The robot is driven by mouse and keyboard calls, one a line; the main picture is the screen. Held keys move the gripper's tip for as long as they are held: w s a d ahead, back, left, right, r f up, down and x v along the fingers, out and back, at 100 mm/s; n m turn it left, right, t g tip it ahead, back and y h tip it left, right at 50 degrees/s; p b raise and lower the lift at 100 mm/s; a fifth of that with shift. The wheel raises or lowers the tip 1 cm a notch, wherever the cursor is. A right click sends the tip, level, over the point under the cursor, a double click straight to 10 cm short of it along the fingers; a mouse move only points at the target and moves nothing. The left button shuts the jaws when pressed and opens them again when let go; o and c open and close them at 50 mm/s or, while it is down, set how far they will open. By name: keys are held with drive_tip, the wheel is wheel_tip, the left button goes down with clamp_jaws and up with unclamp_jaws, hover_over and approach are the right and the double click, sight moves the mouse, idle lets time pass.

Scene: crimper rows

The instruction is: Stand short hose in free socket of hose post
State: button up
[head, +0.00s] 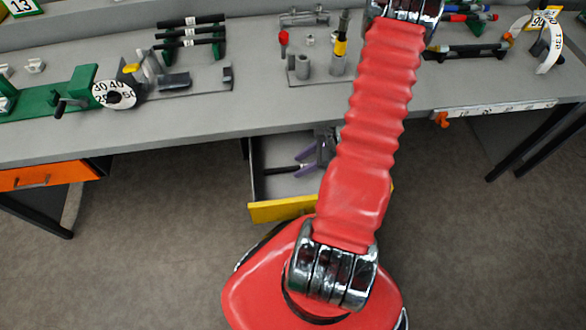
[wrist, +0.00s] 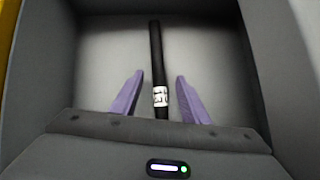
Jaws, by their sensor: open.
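A short black hose (wrist: 156,50) with a white label reading 13 lies on the floor of an open drawer. It also shows in the head view (head: 281,169). My gripper (wrist: 159,76) is open, with its purple fingers on either side of the hose and a gap on both sides. In the head view my gripper (head: 299,163) is inside the drawer. A grey fitting with upright cylinders (head: 302,66) on the bench looks like the hose post. Its right cylinder has a black and yellow piece standing in it; the left one looks empty.
The drawer (head: 283,209) has a yellow front and walls close around my gripper. On the bench (head: 180,123) above are a rack of black hoses (head: 189,32), a green clamp tool (head: 60,93) and a numbered dial (head: 113,95). An orange drawer (head: 48,177) is at left.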

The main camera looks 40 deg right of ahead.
drive_tip(key=shift+w+a+f, duration=0.2)
drive_tip(key=shift+f, duration=0.15)
idle(0.3)
clamp_jaws()
idle(0.4)
